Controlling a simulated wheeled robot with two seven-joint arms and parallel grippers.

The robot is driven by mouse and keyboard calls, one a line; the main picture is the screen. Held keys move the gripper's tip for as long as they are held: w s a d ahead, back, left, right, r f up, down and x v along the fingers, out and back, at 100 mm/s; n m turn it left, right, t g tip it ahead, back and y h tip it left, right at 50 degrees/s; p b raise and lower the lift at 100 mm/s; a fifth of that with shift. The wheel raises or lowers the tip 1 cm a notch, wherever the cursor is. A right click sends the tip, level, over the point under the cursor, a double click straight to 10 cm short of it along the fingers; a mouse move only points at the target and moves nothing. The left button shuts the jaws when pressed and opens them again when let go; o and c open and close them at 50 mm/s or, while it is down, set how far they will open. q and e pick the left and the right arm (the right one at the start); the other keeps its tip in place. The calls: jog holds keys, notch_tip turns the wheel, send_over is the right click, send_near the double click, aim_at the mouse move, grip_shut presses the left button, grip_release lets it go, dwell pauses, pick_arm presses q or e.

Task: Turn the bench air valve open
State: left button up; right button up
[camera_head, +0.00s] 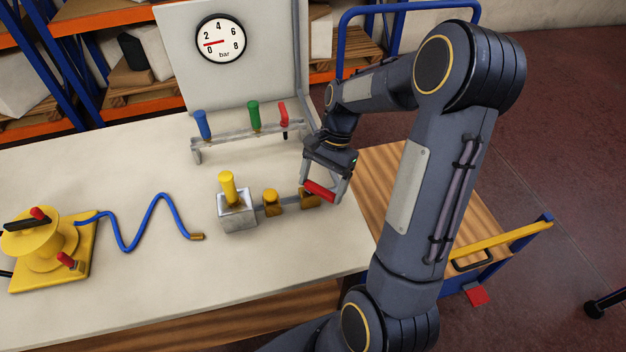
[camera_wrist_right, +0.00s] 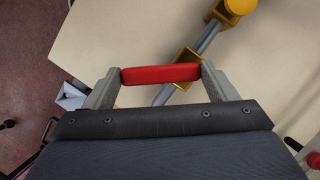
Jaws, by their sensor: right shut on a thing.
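The bench air valve has a red lever handle (camera_head: 320,191) over a brass-coloured body (camera_head: 308,199) at the right end of a grey pipe (camera_head: 272,208). My right gripper (camera_head: 322,188) is shut on the red handle. In the right wrist view the red handle (camera_wrist_right: 160,74) spans between the two grey fingertips, with the valve body (camera_wrist_right: 186,64) and pipe beyond it. The lever lies across the pipe's line there. The pressure gauge (camera_head: 220,38) has its red needle pointing left, just below the 2. My left gripper is not in view.
A metal block with a yellow knob (camera_head: 228,188) stands left of the valve. Behind is a rail with blue, green and red handles (camera_head: 240,130). A blue hose (camera_head: 140,232) runs to a yellow fixture (camera_head: 45,245). A wooden cart (camera_head: 375,175) stands right of the table.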

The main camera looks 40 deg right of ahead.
jog(key=n, duration=0.1)
jog(key=n+g+p, duration=0.1)
jog(key=n, duration=0.1)
jog(key=w+d+n+h, duration=0.1)
jog(key=shift+r+n+g, duration=0.1)
jog(key=shift+n+g, duration=0.2)
jog(key=shift+n, duration=0.1)
jog(key=n, duration=0.1)
jog(key=w+n+h, duration=0.1)
jog(key=n, duration=0.1)
jog(key=n+g+p, duration=0.1)
jog(key=n, duration=0.1)
jog(key=shift+w+d+h, duration=0.15)
jog(key=shift+d+h, duration=0.15)
jog(key=shift+h, duration=0.1)
jog(key=shift+n, duration=0.3)
jog(key=o, duration=1.4)
jog(key=shift+c, duration=0.2)
jog(key=v, duration=0.7)
jog(key=shift+w+r+b, duration=0.2)
jog(key=shift+r+b, duration=0.1)
jog(key=shift+r, duration=0.1)
